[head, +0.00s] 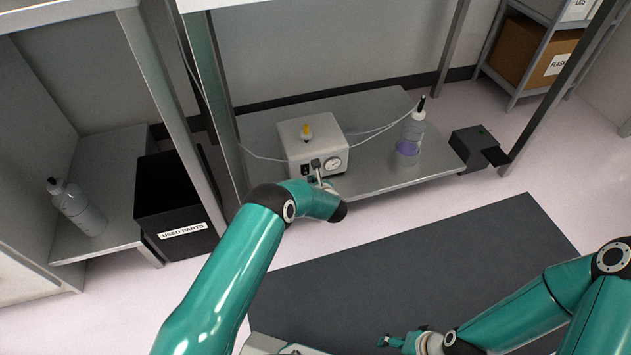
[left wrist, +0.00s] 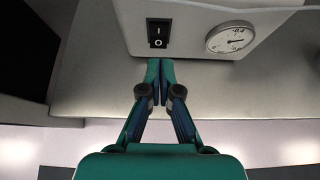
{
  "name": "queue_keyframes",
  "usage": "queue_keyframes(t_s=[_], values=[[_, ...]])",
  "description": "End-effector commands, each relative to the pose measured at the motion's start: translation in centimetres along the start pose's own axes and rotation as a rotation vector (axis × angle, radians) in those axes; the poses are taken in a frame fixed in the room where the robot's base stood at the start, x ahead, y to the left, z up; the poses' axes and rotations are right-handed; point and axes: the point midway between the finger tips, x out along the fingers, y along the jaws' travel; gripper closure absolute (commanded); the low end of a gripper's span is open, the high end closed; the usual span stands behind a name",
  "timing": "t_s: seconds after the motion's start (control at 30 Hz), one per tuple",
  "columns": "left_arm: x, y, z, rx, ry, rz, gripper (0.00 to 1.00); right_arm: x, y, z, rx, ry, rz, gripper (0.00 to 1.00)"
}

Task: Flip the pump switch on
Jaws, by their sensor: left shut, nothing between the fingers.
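The pump is a pale box (head: 310,135) with a yellow-topped fitting, standing on the low grey shelf. In the left wrist view its black rocker switch (left wrist: 158,33) is marked I above and O below, to the left of a round gauge (left wrist: 230,37). I cannot tell which way the rocker is pressed. My left gripper (left wrist: 160,66) is shut and empty, its tips just below the switch in that view; contact is not clear. In the head view the left gripper (head: 317,169) is by the pump's front face. My right gripper (head: 390,341) is far off at the bottom, its jaws unclear.
A black "USED PARTS" bin (head: 176,212) and another bottle (head: 78,208) are at left. Metal posts flank the shelf.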

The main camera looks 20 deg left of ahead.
Motion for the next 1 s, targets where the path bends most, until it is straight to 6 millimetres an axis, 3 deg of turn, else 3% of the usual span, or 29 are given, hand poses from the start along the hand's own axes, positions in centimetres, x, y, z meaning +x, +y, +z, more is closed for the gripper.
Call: queue_keyframes(t_s=[0.03, 0.2, 0.4, 0.6, 1.0], values=[[-1.4, 0.2, 1.4, -0.002, -0.002, 0.003, 1.00, -1.3, -0.5, 0.0, 0.000, 0.000, 0.000, 0.31], [-5.2, -0.2, 2.1, 0.004, -0.003, -0.004, 1.00, -3.0, -1.1, 0.0, -0.001, 0.001, 0.000, 0.31], [-8.2, -0.5, 2.5, 0.004, -0.002, -0.008, 1.00, -4.0, -1.4, 0.0, -0.001, 0.001, 0.000, 0.31], [-9.4, -0.5, 2.7, 0.003, -0.003, -0.007, 1.00, -4.2, -1.5, 0.0, -0.001, 0.001, 0.000, 0.31], [-9.4, -0.6, 2.6, 0.003, -0.003, -0.008, 1.00, -4.2, -1.5, 0.0, 0.000, 0.001, 0.000, 0.31]])
